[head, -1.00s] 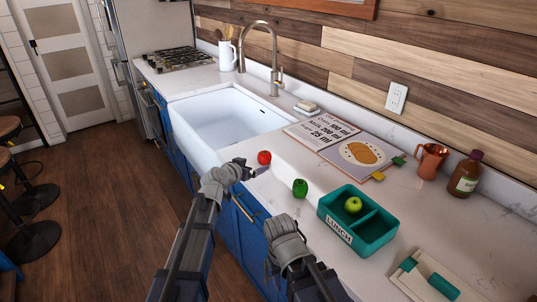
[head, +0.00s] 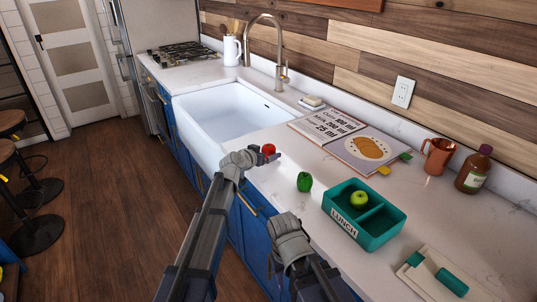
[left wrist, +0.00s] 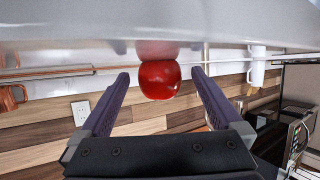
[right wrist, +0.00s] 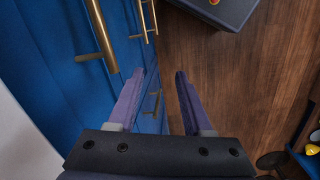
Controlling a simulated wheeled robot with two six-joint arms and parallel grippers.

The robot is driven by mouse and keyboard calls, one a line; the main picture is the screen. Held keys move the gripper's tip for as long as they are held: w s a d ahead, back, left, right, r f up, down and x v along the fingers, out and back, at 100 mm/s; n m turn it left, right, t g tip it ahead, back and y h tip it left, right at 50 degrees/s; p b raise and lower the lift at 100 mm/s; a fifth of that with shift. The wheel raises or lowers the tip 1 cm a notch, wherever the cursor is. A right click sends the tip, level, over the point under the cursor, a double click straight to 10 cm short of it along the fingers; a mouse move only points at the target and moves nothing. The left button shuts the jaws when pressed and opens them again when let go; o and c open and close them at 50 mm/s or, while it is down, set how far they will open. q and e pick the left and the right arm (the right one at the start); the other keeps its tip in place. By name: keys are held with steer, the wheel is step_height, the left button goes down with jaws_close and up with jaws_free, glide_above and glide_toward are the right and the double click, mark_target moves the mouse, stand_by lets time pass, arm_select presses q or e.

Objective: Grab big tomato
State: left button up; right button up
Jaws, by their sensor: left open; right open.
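The big red tomato (head: 268,149) sits on the counter just right of the sink. In the left wrist view the tomato (left wrist: 159,80) shows between the tips of my left gripper (left wrist: 160,76), with a gap on each side. The left gripper is open and its fingers partly hide the tomato's lower side in the head view. My right gripper (right wrist: 160,74) is open and empty, low in front of the blue cabinet doors. Its fingertips are hidden in the head view.
A green pepper (head: 304,182) stands right of the tomato. A teal lunch box (head: 398,217) holds a green apple (head: 359,199). A white sink (head: 225,120) lies left of the tomato. An open book (head: 345,140) lies behind. The cabinet handles (right wrist: 101,35) are close to my right gripper.

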mark_target(266, 148)
arm_select(q)
steer(key=shift+w+d, duration=0.1)
steer(key=shift+w, duration=0.1)
steer(key=c, duration=1.5)
step_height(266, 148, up, 10)
steer(key=p, duration=1)
